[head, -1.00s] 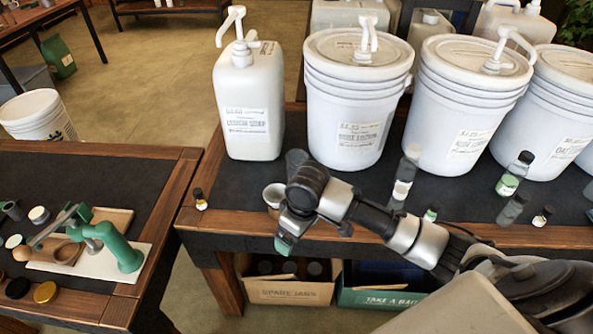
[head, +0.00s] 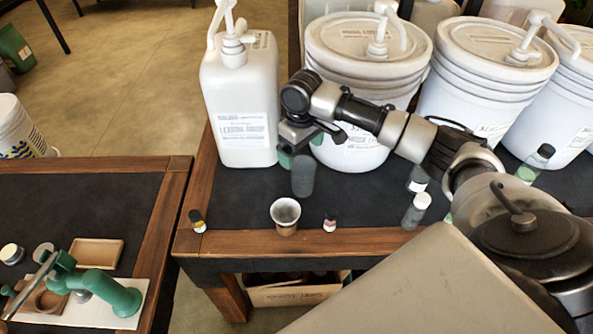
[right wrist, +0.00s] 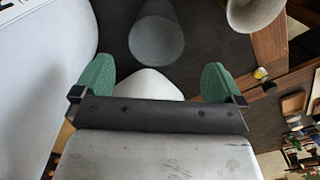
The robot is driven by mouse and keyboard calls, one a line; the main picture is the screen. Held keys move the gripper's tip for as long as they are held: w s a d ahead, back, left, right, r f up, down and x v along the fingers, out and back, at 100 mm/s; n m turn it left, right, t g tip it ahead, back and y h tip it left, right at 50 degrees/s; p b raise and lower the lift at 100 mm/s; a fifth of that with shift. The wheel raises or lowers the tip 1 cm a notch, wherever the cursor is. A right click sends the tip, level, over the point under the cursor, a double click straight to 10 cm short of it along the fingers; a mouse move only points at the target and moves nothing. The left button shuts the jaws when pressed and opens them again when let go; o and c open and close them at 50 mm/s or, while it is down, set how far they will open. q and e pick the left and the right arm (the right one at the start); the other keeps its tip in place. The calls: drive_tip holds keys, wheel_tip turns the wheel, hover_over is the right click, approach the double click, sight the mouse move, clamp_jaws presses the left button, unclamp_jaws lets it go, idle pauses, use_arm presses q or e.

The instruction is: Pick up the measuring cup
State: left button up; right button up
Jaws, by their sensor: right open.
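A small cup (head: 286,216) with a pale inside and a brownish lower part stands upright near the front edge of the dark-topped table; I take it for the measuring cup. It also shows at the top right of the right wrist view (right wrist: 252,12), partly cut off. My right gripper (head: 301,150) is open, its green fingers spread, behind and above the cup and apart from it. A grey cylinder (head: 303,178) stands just in front of the fingers; it shows ahead of them in the right wrist view (right wrist: 157,38). I see nothing held. My left gripper is out of view.
A white pump jug (head: 238,105) and white pump buckets (head: 370,75) stand close behind the gripper. Small bottles (head: 197,221) (head: 329,223) flank the cup. Clear bottles (head: 416,211) stand to the right. A green press (head: 105,291) is on the left table.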

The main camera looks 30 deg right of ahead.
sight(303, 172)
drive_tip(key=f, duration=0.3)
drive_tip(key=shift+s+f, duration=0.2)
drive_tip(key=shift+s, duration=0.15)
drive_tip(key=shift+f, duration=0.25)
drive_tip(key=f, duration=0.5)
drive_tip(key=shift+w+d, duration=0.15)
drive_tip(key=shift+d, duration=0.15)
drive_tip(key=shift+c, duration=1.4)
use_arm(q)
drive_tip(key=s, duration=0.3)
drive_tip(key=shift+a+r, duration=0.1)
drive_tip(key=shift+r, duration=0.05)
use_arm(e)
drive_tip(key=c, duration=0.7)
